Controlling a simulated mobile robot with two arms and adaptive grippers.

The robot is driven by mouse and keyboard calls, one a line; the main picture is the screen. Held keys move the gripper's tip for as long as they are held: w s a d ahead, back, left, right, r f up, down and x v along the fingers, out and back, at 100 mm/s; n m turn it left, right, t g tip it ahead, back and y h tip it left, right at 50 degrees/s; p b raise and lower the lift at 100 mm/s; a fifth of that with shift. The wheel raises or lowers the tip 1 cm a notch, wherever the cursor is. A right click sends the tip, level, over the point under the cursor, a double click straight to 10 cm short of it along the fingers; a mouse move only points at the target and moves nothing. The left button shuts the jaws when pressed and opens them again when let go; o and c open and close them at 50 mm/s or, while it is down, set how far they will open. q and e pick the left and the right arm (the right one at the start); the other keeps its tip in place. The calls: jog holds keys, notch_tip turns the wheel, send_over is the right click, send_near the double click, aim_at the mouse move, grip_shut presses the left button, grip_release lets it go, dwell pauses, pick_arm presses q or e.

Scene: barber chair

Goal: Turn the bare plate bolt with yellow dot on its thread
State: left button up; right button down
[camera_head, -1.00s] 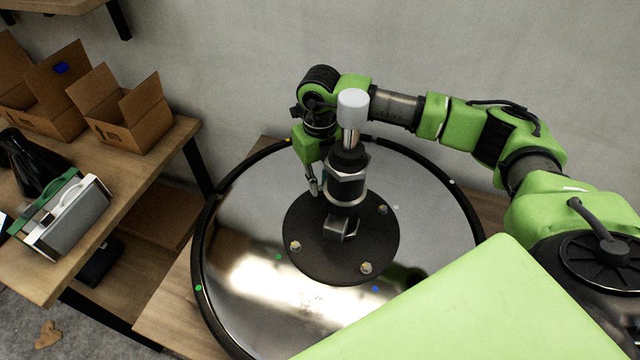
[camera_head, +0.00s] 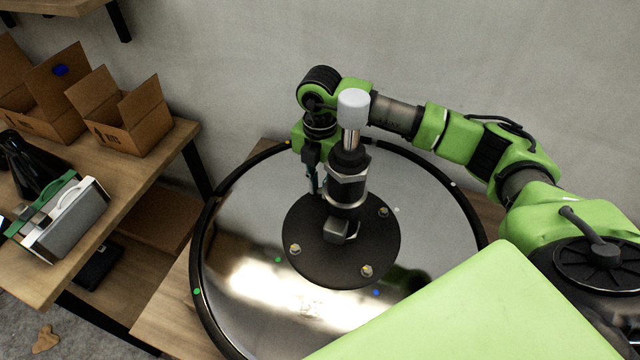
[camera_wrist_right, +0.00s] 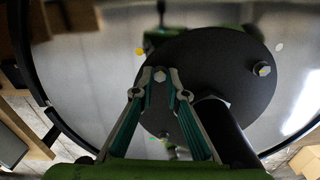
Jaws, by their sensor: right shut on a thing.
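A round black plate (camera_head: 330,268) with bolts around it lies on a shiny round base. My right gripper (camera_wrist_right: 160,82) is shut on a small hex bolt (camera_wrist_right: 160,75) at the plate's edge, its fingertips on both sides of the head. In the head view my right gripper (camera_head: 314,190) points down just behind the central column, which hides that bolt. Other plate bolts show at the front left (camera_head: 295,249), front (camera_head: 367,270) and right (camera_head: 383,211). The dot on the held bolt is too small to make out surely. My left gripper is not in view.
The upright column (camera_head: 347,185) with its pale cap (camera_head: 353,107) stands close beside my right gripper. The shiny base (camera_head: 235,240) has a raised dark rim and coloured dots. A wooden table (camera_head: 135,170) at the left holds open boxes (camera_head: 125,115) and a case.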

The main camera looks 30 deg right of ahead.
jog(key=m, duration=0.3)
jog(key=shift+w+r, duration=0.1)
jog(key=shift+r, duration=0.05)
jog(key=m+p, duration=0.1)
jog(key=m, duration=0.2)
jog(key=shift+m, duration=0.3)
jog(key=m+p, duration=0.2)
jog(key=m, duration=0.3)
jog(key=shift+r, duration=0.1)
jog(key=m+p, duration=0.1)
jog(key=m, duration=0.1)
jog(key=shift+m+p, duration=1.7)
jog(key=shift+p, duration=0.25)
jog(key=c, duration=2)
grip_release()
